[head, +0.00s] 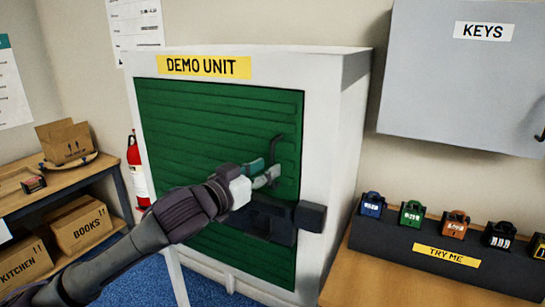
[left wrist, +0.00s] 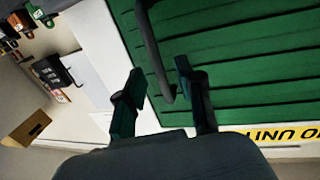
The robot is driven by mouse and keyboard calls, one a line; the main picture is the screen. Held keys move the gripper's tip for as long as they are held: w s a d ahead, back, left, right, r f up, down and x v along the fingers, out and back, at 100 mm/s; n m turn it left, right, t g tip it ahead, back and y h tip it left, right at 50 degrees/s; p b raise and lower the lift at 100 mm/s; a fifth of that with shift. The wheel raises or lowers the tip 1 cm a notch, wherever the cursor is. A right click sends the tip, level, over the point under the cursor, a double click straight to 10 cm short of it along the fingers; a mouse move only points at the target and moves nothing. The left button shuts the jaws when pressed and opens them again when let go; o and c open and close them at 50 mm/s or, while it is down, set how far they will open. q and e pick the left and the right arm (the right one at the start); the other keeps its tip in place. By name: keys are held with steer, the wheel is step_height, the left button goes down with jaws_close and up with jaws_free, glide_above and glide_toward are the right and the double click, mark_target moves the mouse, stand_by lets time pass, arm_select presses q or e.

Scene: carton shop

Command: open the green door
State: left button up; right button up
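The green door (head: 200,125) is slatted and sits shut in the white frame of the demo unit (head: 333,170). A dark curved handle (head: 277,150) stands out from its right half. In the left wrist view the handle (left wrist: 152,50) runs between my two fingertips. My left gripper (head: 268,172) is at the handle's lower end, with its fingers apart (left wrist: 158,68). I cannot tell whether either finger touches the handle. My right gripper is not in view.
A wooden counter (head: 365,284) at right carries a "TRY ME" stand (head: 400,248) with several coloured padlocks. A grey key cabinet (head: 462,85) hangs above. A shelf with cardboard boxes (head: 77,225) and a red fire extinguisher (head: 137,172) are at left.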

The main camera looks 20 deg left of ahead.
mark_target(271, 165)
arm_select(q)
steer(key=shift+p+x, duration=0.3)
steer(key=shift+x, duration=1.35)
jaws_close()
